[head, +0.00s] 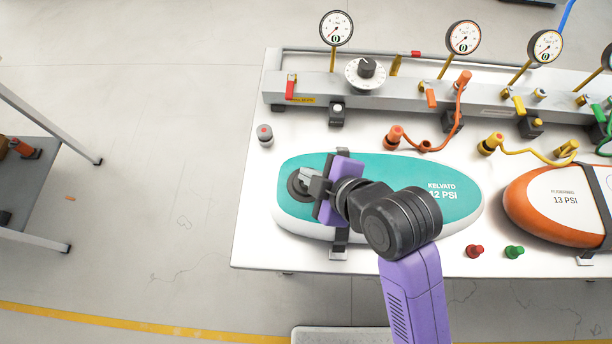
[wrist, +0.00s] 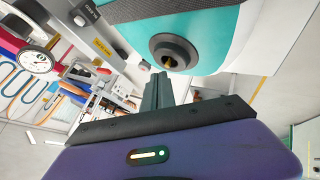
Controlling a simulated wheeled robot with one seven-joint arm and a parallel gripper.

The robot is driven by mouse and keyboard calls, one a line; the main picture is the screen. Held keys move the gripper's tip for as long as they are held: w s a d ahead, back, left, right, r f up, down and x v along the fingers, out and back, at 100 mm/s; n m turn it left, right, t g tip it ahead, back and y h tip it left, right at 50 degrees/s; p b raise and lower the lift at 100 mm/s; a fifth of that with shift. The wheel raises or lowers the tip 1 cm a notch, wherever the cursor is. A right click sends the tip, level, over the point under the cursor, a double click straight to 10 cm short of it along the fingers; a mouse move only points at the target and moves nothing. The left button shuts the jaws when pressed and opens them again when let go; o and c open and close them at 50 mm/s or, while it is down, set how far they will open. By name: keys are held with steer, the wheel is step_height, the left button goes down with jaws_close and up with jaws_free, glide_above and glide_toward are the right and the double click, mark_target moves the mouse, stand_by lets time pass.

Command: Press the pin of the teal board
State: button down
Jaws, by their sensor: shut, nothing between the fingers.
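The teal board (head: 400,185) lies on the white table, marked KELVATO and 12 PSI, with a white lower side and a dark strap across it. Its round dark valve (head: 297,186) is at the left end. In the wrist view the valve (wrist: 184,46) shows a brass-coloured pin (wrist: 171,62) in its centre. My gripper (head: 304,178) is over the valve end and hides part of it. In the wrist view my gripper (wrist: 159,78) has its fingers together and empty, the tips close to the valve. I cannot tell whether they touch it.
An orange-and-white board (head: 565,200) lies to the right. Behind stand a grey manifold (head: 350,92) with gauges, a black knob (head: 367,69) and coloured hoses. A grey cap (head: 265,134), red cap (head: 475,251) and green cap (head: 514,252) sit on the table (head: 262,228).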

steer(key=shift+f+b, duration=0.4)
steer(key=shift+f, duration=0.3)
stand_by(0.9)
steer(key=shift+r, duration=0.15)
steer(key=shift+r+p, duration=1.05)
steer(key=shift+p, duration=0.15)
step_height(320, 180, up, 6)
steer(key=p, duration=0.4)
stand_by(0.4)
